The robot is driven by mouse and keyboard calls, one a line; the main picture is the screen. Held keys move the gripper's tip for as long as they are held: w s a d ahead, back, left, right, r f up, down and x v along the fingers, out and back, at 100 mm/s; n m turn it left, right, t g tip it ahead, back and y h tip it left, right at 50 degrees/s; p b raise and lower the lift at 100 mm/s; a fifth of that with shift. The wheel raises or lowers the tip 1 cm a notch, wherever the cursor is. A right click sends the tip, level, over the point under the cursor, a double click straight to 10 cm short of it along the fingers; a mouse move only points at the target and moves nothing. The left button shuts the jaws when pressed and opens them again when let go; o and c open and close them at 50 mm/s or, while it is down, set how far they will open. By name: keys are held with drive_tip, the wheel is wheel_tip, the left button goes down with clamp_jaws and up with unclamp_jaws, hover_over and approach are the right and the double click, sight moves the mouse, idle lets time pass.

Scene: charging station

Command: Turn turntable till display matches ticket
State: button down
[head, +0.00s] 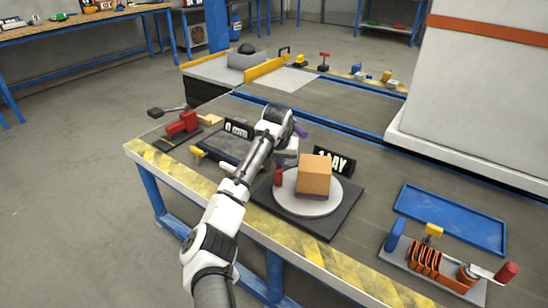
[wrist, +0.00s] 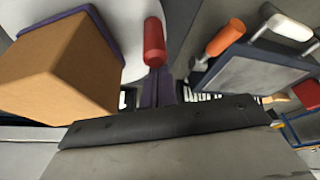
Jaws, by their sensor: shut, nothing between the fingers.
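The turntable (head: 322,207) is a pale round disc on a dark square base. A tan box (head: 314,176) with a purple underside sits on it; the box also shows large in the wrist view (wrist: 60,70). A red upright handle (head: 278,177) stands at the disc's left edge. A black sign (head: 341,165) behind the box is partly hidden; its visible letters end in "LAY". A second sign reads "0 mm" (head: 236,129). No ticket can be made out. My gripper (wrist: 158,86) is shut and empty, close to the red handle (wrist: 154,42); contact cannot be told.
A dark plate fixture (head: 225,147) and a red clamp (head: 184,123) lie left of the turntable. A blue tray (head: 452,220) and a fixture with an orange coil (head: 424,259) lie right. A large white block (head: 470,85) stands behind.

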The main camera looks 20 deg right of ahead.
drive_tip(key=shift+s+a+n+p, duration=0.1)
drive_tip(key=shift+s+n+p, duration=0.2)
drive_tip(key=shift+p, duration=0.2)
drive_tip(key=shift+a+f, duration=0.1)
drive_tip(key=shift+p, duration=0.3)
